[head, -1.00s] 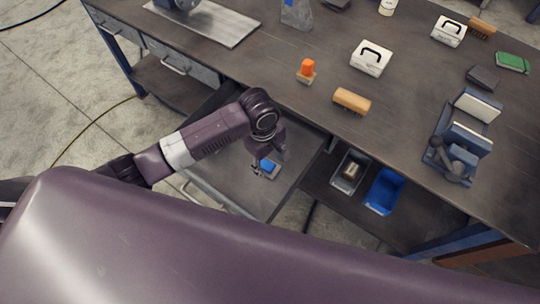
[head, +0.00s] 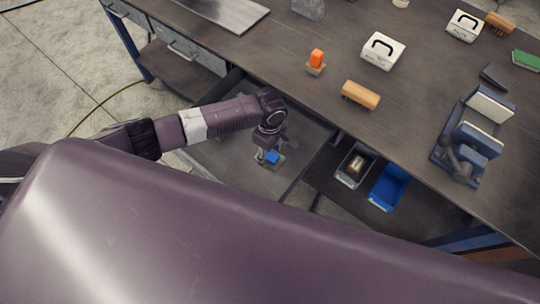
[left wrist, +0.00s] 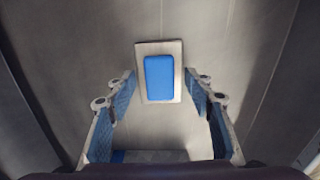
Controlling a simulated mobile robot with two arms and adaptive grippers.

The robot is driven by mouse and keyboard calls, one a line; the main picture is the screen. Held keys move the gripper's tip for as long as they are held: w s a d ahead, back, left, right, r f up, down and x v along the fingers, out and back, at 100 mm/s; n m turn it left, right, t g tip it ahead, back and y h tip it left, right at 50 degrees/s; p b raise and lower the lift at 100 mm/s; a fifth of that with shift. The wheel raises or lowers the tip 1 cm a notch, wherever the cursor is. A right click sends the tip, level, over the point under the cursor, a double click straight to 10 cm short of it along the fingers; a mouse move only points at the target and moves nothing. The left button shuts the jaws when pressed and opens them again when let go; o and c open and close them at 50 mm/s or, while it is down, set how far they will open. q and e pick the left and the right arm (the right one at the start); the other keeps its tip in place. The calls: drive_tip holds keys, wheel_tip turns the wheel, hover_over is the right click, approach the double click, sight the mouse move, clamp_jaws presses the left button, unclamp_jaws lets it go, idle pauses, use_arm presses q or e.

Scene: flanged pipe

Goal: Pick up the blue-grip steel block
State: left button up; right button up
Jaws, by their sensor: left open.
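The blue-grip steel block (head: 272,158) lies in an open drawer (head: 225,160) below the workbench top. In the left wrist view the block (left wrist: 159,78) shows as a blue grip on a flat steel plate, upright in the picture, just beyond the fingertips. My left gripper (left wrist: 160,88) is open, with one blue-padded finger on each side of the block's near end and gaps between. In the head view my left gripper (head: 268,152) is over the drawer at the block, partly hiding it. My right gripper is not in view.
The drawer walls stand on both sides of the left gripper. On the bench are an orange-grip block (head: 316,61), a wooden brush (head: 360,95), a white box (head: 382,50) and a blue vise (head: 471,138). A blue bin (head: 388,187) and a grey bin (head: 355,166) sit below.

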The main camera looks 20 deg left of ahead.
use_arm(q)
clamp_jaws()
idle(0.3)
drive_tip(key=shift+r, duration=0.1)
